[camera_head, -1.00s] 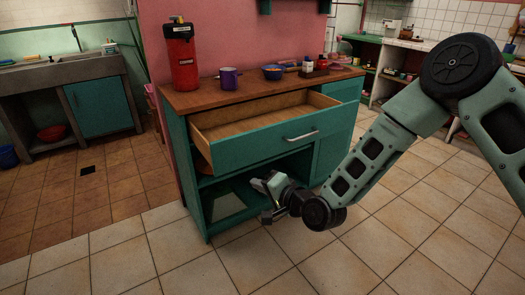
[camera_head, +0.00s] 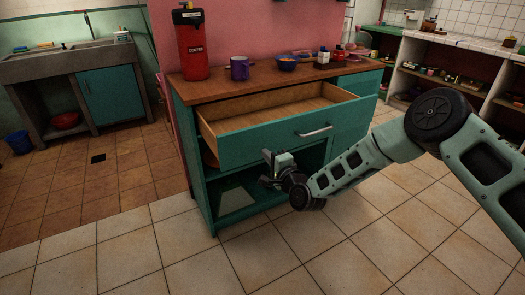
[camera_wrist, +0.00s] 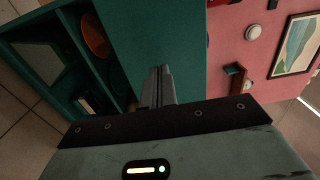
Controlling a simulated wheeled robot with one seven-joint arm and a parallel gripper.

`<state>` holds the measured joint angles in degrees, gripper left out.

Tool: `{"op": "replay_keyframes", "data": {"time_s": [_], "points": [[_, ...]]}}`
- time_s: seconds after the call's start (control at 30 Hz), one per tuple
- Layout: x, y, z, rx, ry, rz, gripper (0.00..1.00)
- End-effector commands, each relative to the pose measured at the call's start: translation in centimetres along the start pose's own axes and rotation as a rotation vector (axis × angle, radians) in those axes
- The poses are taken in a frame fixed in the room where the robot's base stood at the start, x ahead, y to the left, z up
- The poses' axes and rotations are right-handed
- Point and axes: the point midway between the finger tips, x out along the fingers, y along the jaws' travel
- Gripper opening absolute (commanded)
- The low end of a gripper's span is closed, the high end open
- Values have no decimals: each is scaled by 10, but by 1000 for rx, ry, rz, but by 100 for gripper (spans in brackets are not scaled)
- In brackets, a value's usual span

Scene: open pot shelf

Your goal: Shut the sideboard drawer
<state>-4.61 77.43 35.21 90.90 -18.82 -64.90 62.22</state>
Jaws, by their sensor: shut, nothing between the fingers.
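The sideboard drawer (camera_head: 282,139) is pulled well out, with its bare wooden inside showing and a metal bar handle (camera_head: 314,131) on its teal front. The teal sideboard (camera_head: 207,198) has a brown wooden top and an open shelf below the drawer. My gripper (camera_head: 266,168) is shut and empty, just in front of and below the drawer front, left of the handle. In the wrist view my gripper fingers (camera_wrist: 158,84) lie together against the teal drawer front (camera_wrist: 150,35); I cannot tell whether they touch it.
On the sideboard top stand a red dispenser (camera_head: 193,47), a purple mug (camera_head: 239,68), a blue bowl (camera_head: 288,62) and small jars. A sink unit (camera_head: 60,65) is at the left. Tiled floor in front is clear.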

Motion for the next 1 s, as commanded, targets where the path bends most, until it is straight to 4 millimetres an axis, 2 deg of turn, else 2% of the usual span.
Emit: {"op": "replay_keyframes", "data": {"time_s": [0.1,0.3,0.8,1.0], "points": [[17,0,0,-1,0,-1,0],[32,0,0,-1,0,0,0],[36,1,0,-1,-1,0,0],[50,4,1,-1,-1,-3,0]]}}
